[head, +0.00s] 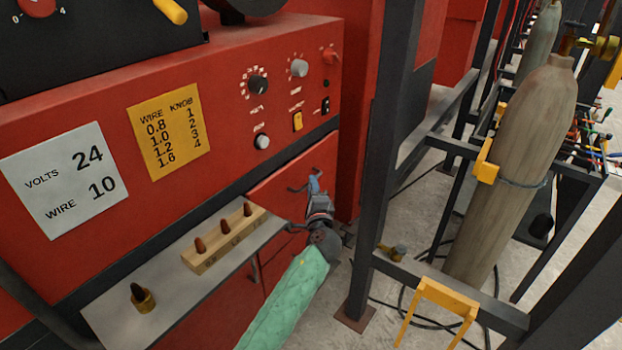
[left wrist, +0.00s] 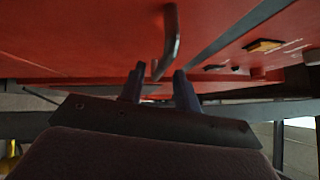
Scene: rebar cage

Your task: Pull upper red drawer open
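The upper red drawer (head: 283,189) is a red front below the control panel; it looks flush with the cabinet. In the left wrist view, a bent grey handle (left wrist: 173,38) reaches down toward the gap between the two dark fingers of my left gripper (left wrist: 158,84). The fingers are apart, and a gap shows between them and the handle. Whether either finger touches it I cannot tell. My right gripper is in neither view.
A grey shelf (head: 165,312) juts out at left, holding a wooden block (head: 205,252) with several brown tips and a brass fitting (head: 143,299). A dark steel post (head: 378,170) and a gas cylinder (head: 515,165) stand at right. Another dark handle (head: 254,269) is lower on the cabinet.

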